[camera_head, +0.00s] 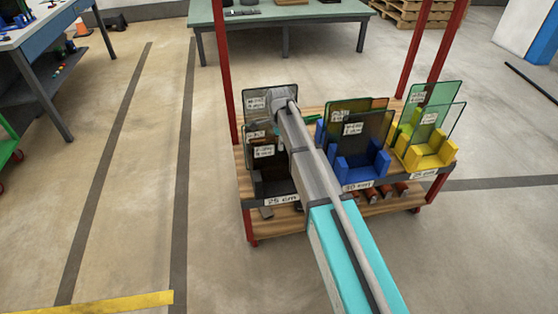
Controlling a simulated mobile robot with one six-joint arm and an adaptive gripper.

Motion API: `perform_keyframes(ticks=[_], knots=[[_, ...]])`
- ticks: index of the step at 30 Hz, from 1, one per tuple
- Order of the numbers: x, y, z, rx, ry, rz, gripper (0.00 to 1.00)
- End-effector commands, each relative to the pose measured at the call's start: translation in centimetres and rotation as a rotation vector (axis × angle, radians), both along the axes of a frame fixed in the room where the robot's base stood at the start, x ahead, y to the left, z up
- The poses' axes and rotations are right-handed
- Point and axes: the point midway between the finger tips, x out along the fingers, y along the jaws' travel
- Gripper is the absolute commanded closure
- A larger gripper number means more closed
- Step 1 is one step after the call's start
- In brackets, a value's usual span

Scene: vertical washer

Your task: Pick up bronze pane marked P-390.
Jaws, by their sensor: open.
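Several dark tinted panes stand upright in the black rack (273,187) at the left of the shelf, labelled 25 cm. The front pane (258,163) there looks dark brown, and a dark greenish pane (258,91) stands behind. Their white labels are too small to read, so I cannot tell which is P-390. A brownish edge (380,103) also shows behind dark panes in the blue rack (359,172). My gripper (280,112) is above the black rack, close to its panes; it is open, its fingers mostly hidden by my arm. I cannot tell if it touches glass.
A yellow rack (425,152) with green panes (436,97) stands at the right. Red posts (224,70) rise at the shelf's corners. A green table (285,18) stands behind, and a blue workbench (45,40) at the left. Floor left of the shelf is clear.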

Motion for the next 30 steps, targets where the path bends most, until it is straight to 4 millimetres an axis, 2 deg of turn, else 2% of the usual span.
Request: perform_keyframes(ticks=[5, 8, 14, 30], knots=[[0.0, -0.01, 0.0, 0.0, 0.0, 0.0, 0.49], [0.0, -0.01, 0.0, 0.0, 0.0, 0.0, 0.63], [0.01, -0.03, 0.0, 0.0, 0.0, 0.0, 1.0], [0.02, -0.06, 0.05, 0.0, 0.0, -0.001, 1.0]])
